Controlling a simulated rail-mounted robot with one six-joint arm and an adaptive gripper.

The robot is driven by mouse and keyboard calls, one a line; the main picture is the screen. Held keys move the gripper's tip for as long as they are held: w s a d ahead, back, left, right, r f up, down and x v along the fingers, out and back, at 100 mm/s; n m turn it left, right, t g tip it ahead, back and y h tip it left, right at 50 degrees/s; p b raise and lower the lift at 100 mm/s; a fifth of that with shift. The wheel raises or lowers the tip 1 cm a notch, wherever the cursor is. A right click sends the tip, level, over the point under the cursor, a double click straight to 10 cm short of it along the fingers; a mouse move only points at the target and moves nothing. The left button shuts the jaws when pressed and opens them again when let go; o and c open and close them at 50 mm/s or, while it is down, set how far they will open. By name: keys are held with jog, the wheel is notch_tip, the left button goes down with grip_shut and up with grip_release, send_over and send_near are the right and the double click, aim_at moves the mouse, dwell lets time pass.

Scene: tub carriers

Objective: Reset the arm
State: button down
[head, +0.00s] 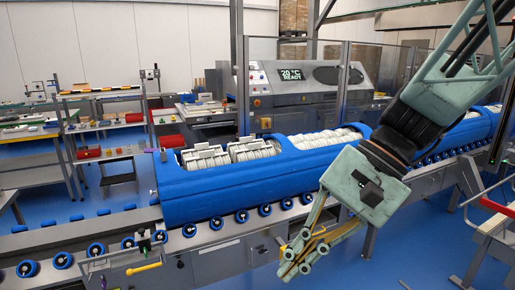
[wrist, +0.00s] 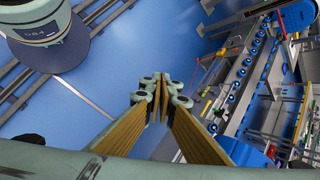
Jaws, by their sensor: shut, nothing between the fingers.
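My gripper (head: 294,262) hangs at the lower middle right of the head view, in front of the roller conveyor and pointing down and to the left. Its pale green fingers with wooden-coloured pads are shut and empty. It also shows in the wrist view (wrist: 162,78), with the fingertips together over blue floor. My arm comes down from the upper right of the head view. Nothing is held.
A blue tub carrier (head: 235,188) with white racks lies on the roller conveyor (head: 216,224), with more carriers behind my arm. A machine reading "20 °C READY" (head: 291,75) stands behind. Shelves (head: 100,120) stand left. Blue floor (head: 425,240) is open at lower right.

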jog(key=s+d+r+n+t+h, duration=0.2)
jog(key=s+d+h, duration=0.1)
jog(key=s+d, duration=0.3)
jog(key=s+d+r+n+t+h, duration=0.3)
jog(key=s+d, duration=0.4)
jog(key=d, duration=0.1)
jog(key=shift+s+d+r+h, duration=0.2)
jog(key=shift+s+d+h, duration=0.05)
jog(key=shift+d+h, duration=0.15)
jog(key=c, duration=3.4)
grip_release()
